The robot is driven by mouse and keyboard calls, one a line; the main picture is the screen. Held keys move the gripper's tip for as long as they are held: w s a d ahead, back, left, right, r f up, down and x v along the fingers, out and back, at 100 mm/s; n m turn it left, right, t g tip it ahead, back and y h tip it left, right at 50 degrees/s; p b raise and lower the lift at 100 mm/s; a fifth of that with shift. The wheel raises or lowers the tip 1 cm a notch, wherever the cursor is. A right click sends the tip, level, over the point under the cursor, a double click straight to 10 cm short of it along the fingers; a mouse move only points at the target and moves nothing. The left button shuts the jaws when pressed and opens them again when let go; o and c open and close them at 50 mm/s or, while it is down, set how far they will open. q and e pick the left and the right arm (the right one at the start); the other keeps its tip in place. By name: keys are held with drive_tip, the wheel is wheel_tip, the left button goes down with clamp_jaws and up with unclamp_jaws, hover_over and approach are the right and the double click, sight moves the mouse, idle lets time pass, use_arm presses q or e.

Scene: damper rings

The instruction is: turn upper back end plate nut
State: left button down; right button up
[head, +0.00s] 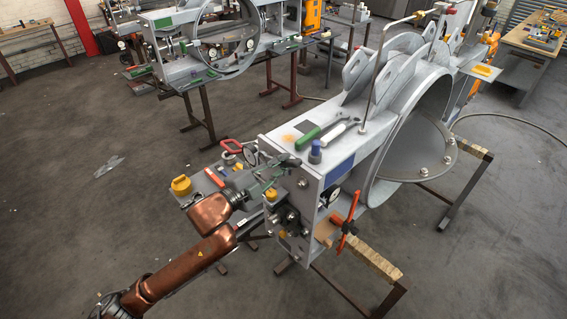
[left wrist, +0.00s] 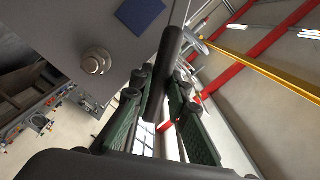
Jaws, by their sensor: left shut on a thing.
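The grey end plate (head: 311,214) closes the near end of the damper frame, with several nuts and fittings on it. An upper nut (head: 303,183) shows on its face. In the left wrist view a round silver nut with a washer (left wrist: 97,62) sits on the grey plate, left of the fingers and apart from them. My left gripper (head: 268,182) is close to the plate's upper part. Its green-padded fingers (left wrist: 160,105) are shut on a dark rod-like tool (left wrist: 168,60). The tool's far end and any contact with a nut are unclear. My right gripper is not in view.
A green-handled tool (head: 308,136) and a blue-capped part (head: 315,152) lie on the frame's top. A side tray with a yellow part (head: 181,185) stands left. The frame rests on trestles (head: 370,262); open floor lies left.

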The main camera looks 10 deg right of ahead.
use_arm(q)
drive_tip(key=shift+s+a+r, duration=0.1)
drive_tip(key=shift+s+a, duration=0.05)
drive_tip(key=shift+a, duration=0.05)
idle(0.3)
drive_tip(key=shift+p+v, duration=0.7)
drive_tip(key=shift+v, duration=0.9)
